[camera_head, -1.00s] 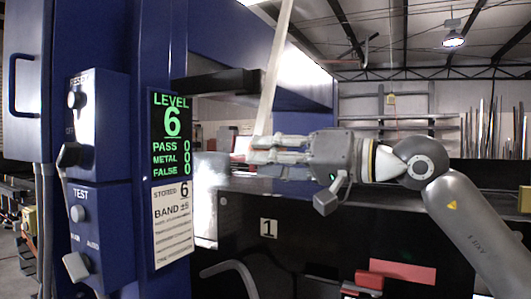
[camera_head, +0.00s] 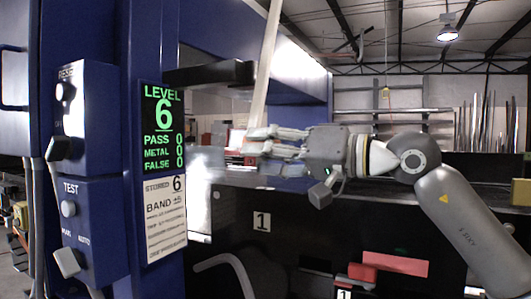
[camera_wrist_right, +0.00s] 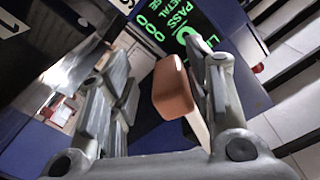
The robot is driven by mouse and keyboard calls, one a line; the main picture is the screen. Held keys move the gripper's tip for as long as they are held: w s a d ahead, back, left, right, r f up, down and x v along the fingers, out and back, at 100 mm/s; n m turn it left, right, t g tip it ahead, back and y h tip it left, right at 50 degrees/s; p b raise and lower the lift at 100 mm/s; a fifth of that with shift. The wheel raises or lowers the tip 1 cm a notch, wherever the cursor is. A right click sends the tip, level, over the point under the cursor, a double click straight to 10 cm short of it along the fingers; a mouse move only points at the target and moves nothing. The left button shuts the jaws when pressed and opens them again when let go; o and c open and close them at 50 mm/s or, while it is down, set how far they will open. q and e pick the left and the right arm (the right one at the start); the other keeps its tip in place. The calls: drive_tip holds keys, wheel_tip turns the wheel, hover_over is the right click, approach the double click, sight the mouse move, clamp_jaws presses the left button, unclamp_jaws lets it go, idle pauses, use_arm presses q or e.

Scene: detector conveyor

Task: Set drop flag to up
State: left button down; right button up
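A long pale bar (camera_head: 265,70), possibly the drop flag, hangs slightly slanted from the top in the head view. Its lower part is behind or between the fingers of my right gripper (camera_head: 272,147). In the right wrist view, a brown block (camera_wrist_right: 172,88) on a pale stem (camera_wrist_right: 197,127) stands between the spread fingers of my right gripper (camera_wrist_right: 160,85), closer to the right-hand finger. The gripper looks open, with a gap on the left side of the block; contact on the right side is unclear. My left gripper is out of view.
A blue cabinet with a green-lit display (camera_head: 163,125) and switch boxes, RESET (camera_head: 85,110) and TEST (camera_head: 95,230), stands at the left. A black arm (camera_head: 210,75) juts out above the gripper. A black panel (camera_head: 225,222) marked 1 and a curved grey pipe (camera_head: 228,262) lie below.

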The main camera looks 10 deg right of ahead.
drive_tip(key=shift+s+d, duration=0.1)
drive_tip(key=v, duration=1.1)
drive_tip(key=shift+s+d, duration=0.25)
drive_tip(key=shift+d, duration=0.05)
drive_tip(key=shift+r, duration=0.1)
